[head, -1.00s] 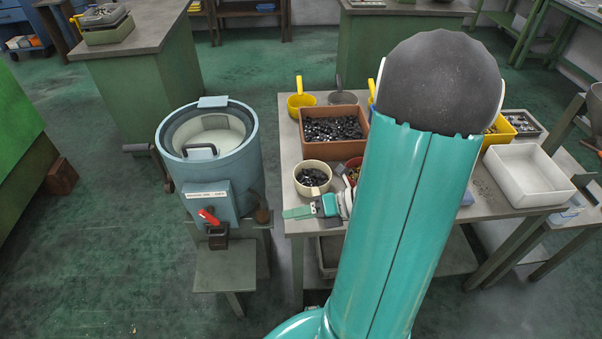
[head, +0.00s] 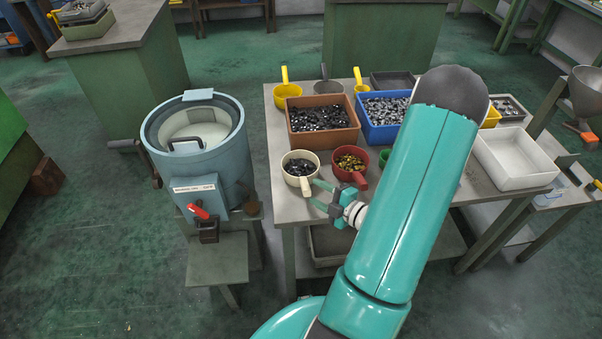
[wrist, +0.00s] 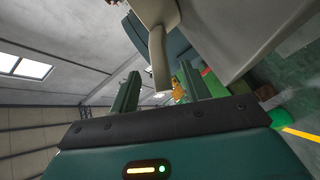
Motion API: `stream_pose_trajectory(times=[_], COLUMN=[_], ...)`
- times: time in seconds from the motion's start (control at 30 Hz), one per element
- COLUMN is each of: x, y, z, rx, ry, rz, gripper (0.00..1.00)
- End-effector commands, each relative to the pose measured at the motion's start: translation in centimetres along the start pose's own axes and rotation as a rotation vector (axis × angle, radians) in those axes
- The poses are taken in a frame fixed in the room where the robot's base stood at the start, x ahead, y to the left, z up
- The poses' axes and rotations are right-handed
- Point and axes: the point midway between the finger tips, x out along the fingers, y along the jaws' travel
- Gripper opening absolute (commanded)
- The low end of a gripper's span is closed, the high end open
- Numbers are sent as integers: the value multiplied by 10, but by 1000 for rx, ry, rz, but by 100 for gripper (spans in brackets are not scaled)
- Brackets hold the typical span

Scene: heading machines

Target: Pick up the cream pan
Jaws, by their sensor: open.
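The cream pan (head: 298,156) stands near the front left of the table, with dark small parts in it. Its handle points toward the front. My gripper (head: 310,191) is open, to the right of the handle, with its fingertips at the handle's end. In the wrist view the pan's cream body (wrist: 150,10) is at the top edge, and its handle (wrist: 158,62) hangs down between the two open fingers of my gripper (wrist: 159,78). I cannot tell whether a finger touches the handle.
A red pan (head: 348,176) with brass-coloured parts stands close right of the cream pan. A brown bin (head: 322,137) and a blue bin (head: 377,135) stand behind. A white tray (head: 512,170) is at the right. A blue-grey machine (head: 205,160) stands left of the table.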

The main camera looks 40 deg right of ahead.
Motion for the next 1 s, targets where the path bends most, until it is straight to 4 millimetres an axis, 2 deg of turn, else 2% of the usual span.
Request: stream_pose_trajectory(times=[0.17,0.43,0.73,0.77,0.97,1.0], x=[14,52,58,58,58,58], y=[0,0,1,1,1,1], z=[0,2,3,3,2,2], rx=[-1,-2,-2,-2,-2,-2], ry=[1,2,-1,-1,-1,-1], rz=[0,-1,0,0,0,0], gripper=[47,47,47,43,4,0])
